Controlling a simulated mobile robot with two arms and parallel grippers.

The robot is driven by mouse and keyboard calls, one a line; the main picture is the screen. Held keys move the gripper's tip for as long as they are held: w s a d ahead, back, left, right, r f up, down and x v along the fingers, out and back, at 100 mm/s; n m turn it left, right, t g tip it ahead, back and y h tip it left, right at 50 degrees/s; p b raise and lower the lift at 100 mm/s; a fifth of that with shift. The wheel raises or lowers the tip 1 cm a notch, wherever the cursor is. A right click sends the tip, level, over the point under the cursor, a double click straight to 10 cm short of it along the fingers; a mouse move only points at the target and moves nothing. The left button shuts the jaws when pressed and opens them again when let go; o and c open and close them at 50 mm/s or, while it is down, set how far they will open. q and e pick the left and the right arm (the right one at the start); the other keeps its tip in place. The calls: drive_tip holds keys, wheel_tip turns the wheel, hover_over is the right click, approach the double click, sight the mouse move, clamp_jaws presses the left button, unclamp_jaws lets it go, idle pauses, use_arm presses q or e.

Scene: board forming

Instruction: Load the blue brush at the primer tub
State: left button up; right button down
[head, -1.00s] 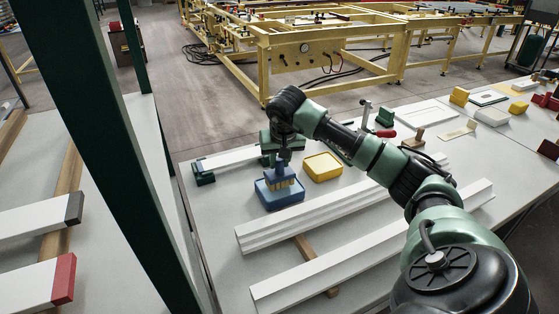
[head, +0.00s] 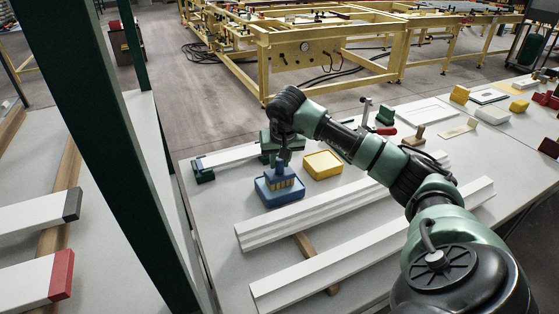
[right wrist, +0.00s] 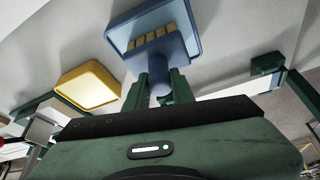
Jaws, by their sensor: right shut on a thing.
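My right gripper (right wrist: 160,80) is shut on the handle of the blue brush (right wrist: 158,46). The brush has a wide blue head and pale tan bristles, and it points down. In the head view the brush (head: 283,173) is at the blue tub (head: 283,198), with its bristles within the tub's outline. The tub is a low square tray with a pale inside, also seen in the right wrist view (right wrist: 192,38). I cannot tell whether the bristles touch the contents. My left gripper is not in view.
A yellow tub (head: 323,164) stands just right of the blue one. Long white mouldings (head: 315,215) lie in front on a wooden batten. A white board in green clamps (head: 203,171) lies behind to the left. A dark green post (head: 115,130) rises at the left.

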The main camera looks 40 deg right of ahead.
idle(0.6)
wheel_tip(320, 180, up, 7)
drive_tip(key=p, duration=0.5)
drive_tip(key=shift+p, duration=0.3)
idle(0.5)
